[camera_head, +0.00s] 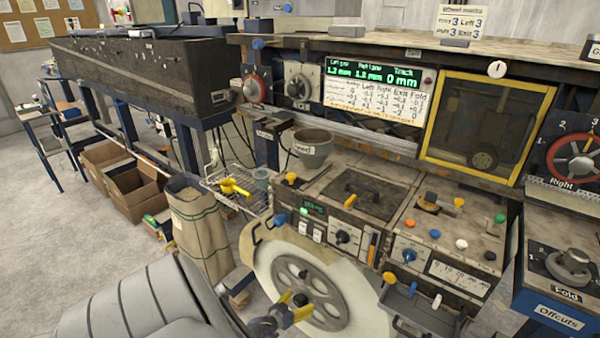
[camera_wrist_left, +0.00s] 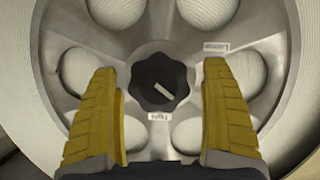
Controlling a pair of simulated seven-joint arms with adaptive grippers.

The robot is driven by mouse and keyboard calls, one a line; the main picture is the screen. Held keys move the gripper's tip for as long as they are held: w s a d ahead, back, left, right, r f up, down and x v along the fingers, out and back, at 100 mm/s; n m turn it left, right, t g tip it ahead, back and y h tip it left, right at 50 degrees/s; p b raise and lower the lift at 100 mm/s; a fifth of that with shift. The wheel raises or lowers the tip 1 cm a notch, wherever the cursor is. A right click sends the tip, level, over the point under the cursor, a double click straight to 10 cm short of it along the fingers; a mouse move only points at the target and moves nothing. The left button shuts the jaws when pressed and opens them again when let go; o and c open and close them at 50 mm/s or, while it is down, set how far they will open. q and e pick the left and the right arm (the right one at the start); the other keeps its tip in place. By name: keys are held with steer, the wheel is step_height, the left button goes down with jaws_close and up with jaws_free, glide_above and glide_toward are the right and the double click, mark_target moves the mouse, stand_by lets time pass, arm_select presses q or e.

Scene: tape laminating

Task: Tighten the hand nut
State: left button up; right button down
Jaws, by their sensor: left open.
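The hand nut (camera_wrist_left: 160,82) is a black lobed knob at the hub of a silver spoked reel (camera_wrist_left: 75,70). A pale bar on it slants down to the right. A "Loosen" label lies to its upper right and a "Tight" label just below it. My left gripper (camera_wrist_left: 160,105) is open, its yellow fingers on either side of the nut and apart from it. The reel (camera_head: 335,311) carries a wide cream roll. My right gripper is not in view.
The machine's control panel (camera_head: 341,233) with knobs and buttons stands just behind the reel. A paper sack (camera_head: 200,232) and cardboard boxes (camera_head: 135,190) stand on the floor to the left. A wire basket (camera_head: 232,176) hangs above the sack's right side.

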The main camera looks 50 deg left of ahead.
arm_select(q)
steer(key=shift+w, duration=0.2)
stand_by(0.3)
steer(key=c, duration=1.2)
steer(key=shift+c, duration=0.3)
steer(key=shift+m+y, duration=0.7)
steer(key=shift+m, duration=0.2)
steer(key=shift+m+g+y, duration=0.3)
steer(key=shift+m+y, duration=0.6)
steer(key=shift+m, duration=0.4)
steer(key=shift+s, duration=0.1)
